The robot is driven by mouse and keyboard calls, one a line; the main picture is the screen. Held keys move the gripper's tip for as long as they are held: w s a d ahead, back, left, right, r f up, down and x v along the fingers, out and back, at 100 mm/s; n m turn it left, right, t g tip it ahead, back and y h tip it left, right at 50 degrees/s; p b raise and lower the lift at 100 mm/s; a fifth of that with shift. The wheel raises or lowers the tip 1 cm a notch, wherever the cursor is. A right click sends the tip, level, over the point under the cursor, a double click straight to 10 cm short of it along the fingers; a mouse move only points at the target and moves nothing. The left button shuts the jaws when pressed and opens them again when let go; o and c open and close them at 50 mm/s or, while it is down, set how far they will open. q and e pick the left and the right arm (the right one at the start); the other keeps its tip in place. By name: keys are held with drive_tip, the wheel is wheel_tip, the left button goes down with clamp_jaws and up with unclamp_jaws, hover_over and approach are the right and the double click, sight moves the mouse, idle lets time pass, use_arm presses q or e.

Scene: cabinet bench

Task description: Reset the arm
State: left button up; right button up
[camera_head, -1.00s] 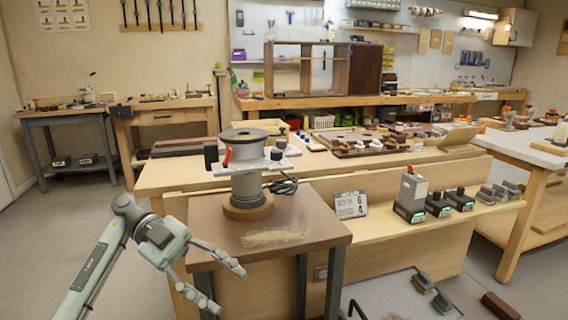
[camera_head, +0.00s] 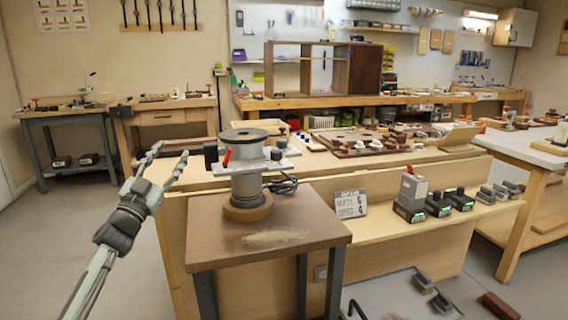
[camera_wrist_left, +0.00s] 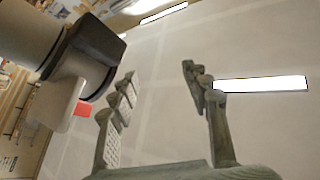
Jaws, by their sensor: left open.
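My left gripper (camera_head: 168,160) is open and empty in the head view, raised to the left of the small brown table with its fingers pointing up and away. In the left wrist view its two fingers (camera_wrist_left: 160,95) stand apart with nothing between them. A grey router-like machine (camera_head: 246,180) stands on the small table, to the right of the gripper and apart from it. A large grey and dark part, likely this machine, shows at the upper left of the left wrist view (camera_wrist_left: 85,60). My right gripper is not in view.
The small table (camera_head: 270,240) stands in front of a long wooden bench (camera_head: 170,170). A number sign (camera_head: 350,204) and several battery tools (camera_head: 411,195) stand on the bench's lower ledge. Grey blocks (camera_head: 423,284) lie on the floor at lower right. Open floor (camera_head: 60,230) lies at left.

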use_arm(q)
drive_tip(key=w+a+f+n+g+y, duration=0.2)
drive_tip(key=a+f+n+g+y, duration=0.45)
drive_tip(key=a+f+y, duration=0.45)
drive_tip(key=s+a+f+g+h, duration=0.1)
drive_tip(key=s+f+g, duration=0.15)
drive_tip(key=f, duration=0.45)
drive_tip(key=s+f+g, duration=0.2)
drive_tip(key=f+g, duration=0.2)
drive_tip(key=f, duration=0.2)
drive_tip(key=s+d+f+g+h, duration=0.1)
drive_tip(key=s+d+f, duration=0.2)
drive_tip(key=s+f, duration=0.7)
drive_tip(key=s+d+f+g+h, duration=0.15)
drive_tip(key=s+d+f, duration=0.25)
drive_tip(key=s+f, duration=0.6)
drive_tip(key=s+d+f+g, duration=0.2)
drive_tip(key=s+f, duration=0.6)
drive_tip(key=s, duration=0.5)
drive_tip(key=s+d+f+g, duration=0.2)
drive_tip(key=s+d+f, duration=0.2)
drive_tip(key=s+f, duration=0.4)
drive_tip(key=s, duration=0.5)
drive_tip(key=shift+s+f+m+h, duration=0.25)
drive_tip(key=shift+s+m+h, duration=0.1)
drive_tip(key=shift+d+g, duration=0.1)
drive_tip(key=shift+g, duration=0.15)
